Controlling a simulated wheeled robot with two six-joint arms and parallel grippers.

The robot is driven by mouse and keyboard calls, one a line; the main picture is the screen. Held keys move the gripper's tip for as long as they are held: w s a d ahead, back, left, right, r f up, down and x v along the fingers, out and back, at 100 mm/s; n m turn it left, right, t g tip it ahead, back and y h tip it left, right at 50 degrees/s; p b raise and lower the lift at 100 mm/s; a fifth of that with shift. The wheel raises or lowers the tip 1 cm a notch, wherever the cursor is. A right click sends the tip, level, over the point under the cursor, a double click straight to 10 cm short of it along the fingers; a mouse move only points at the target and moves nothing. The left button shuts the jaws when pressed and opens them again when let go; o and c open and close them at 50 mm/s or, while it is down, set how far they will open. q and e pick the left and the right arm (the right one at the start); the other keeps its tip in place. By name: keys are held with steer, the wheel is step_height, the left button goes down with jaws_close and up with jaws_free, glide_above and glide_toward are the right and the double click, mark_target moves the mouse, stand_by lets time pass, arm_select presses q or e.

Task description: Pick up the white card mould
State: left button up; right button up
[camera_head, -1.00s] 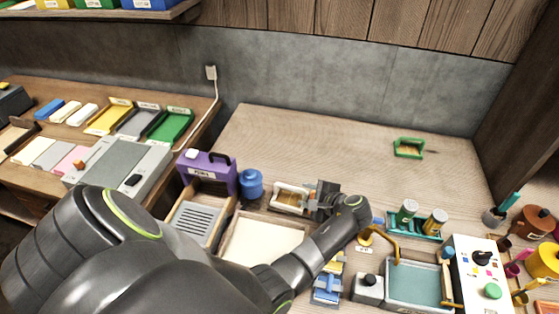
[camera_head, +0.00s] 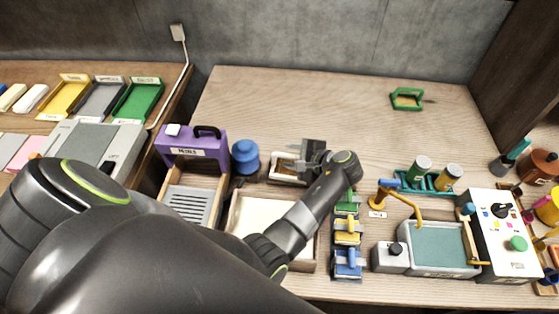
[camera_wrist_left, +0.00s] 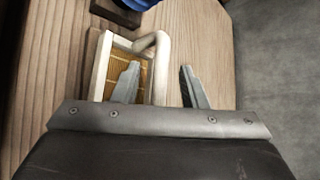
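The white card mould (camera_head: 281,169) is a white frame with a golden mesh, lying on the table behind the shallow wooden tray. Its right part is hidden by my left gripper (camera_head: 306,157) in the head view. In the left wrist view the mould (camera_wrist_left: 98,68) shows its mesh and a rounded white handle on its right side. My left gripper (camera_wrist_left: 159,68) is open there, one finger over the mesh and the other right of the handle, with the handle between them. I cannot tell the height of the fingers. My right gripper is not in view.
A blue round container (camera_head: 245,158) and a purple box (camera_head: 190,148) stand left of the mould. The shallow wooden tray (camera_head: 233,215) is in front. A teal vat (camera_head: 437,247) and a white control box (camera_head: 500,235) stand right. A green mould (camera_head: 407,99) lies behind, with clear table around it.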

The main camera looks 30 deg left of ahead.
arm_select(q)
steer(key=shift+s+d+r, duration=0.1)
steer(key=shift+d+r, duration=0.1)
steer(key=shift+d, duration=0.05)
steer(key=shift+d+r, duration=0.1)
steer(key=shift+d, duration=0.3)
steer(key=c, duration=0.4)
steer(key=shift+c, duration=0.9)
steer(key=shift+a, duration=0.15)
steer(key=shift+c, duration=1.3)
jaws_close()
steer(key=shift+s, duration=0.1)
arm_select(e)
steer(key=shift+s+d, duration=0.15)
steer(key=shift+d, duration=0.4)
